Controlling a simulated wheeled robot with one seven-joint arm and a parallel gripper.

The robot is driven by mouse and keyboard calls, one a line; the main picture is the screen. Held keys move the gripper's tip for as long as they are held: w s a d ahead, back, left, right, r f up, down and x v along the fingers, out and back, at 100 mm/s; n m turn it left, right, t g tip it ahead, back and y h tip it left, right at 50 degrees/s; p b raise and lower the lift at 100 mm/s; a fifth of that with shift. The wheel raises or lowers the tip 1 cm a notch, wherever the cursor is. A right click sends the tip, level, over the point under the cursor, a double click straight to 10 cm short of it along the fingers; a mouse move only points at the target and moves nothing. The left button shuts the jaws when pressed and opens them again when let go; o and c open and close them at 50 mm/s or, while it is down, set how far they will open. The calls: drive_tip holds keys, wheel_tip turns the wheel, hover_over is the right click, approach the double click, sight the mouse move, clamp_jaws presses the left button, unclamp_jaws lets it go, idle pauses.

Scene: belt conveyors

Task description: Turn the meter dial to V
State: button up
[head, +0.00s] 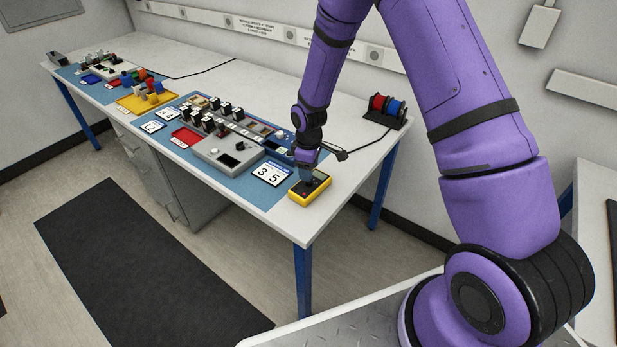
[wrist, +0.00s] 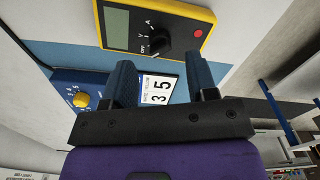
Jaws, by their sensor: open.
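The yellow-rimmed meter (head: 318,193) lies near the right end of the workbench. In the wrist view the meter (wrist: 192,12) shows a grey-green screen, a red button and a black dial (wrist: 158,42) with OFF, V and A marked beside it. I cannot tell surely which mark the dial points at. My gripper (head: 308,172) is over the meter in the head view and partly hides it. In the wrist view my gripper (wrist: 164,72) is open, its two dark fingers apart with nothing between them, with the dial beyond the gap.
A white card reading 3 5 (head: 270,173) lies left of the meter. A grey control box (head: 226,152) and a row of black switches stand further left on the blue mat. Red and blue wire spools (head: 387,108) stand at the back right. The bench's front right corner is bare.

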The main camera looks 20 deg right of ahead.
drive_tip(key=shift+f, duration=2)
drive_tip(key=c, duration=0.9)
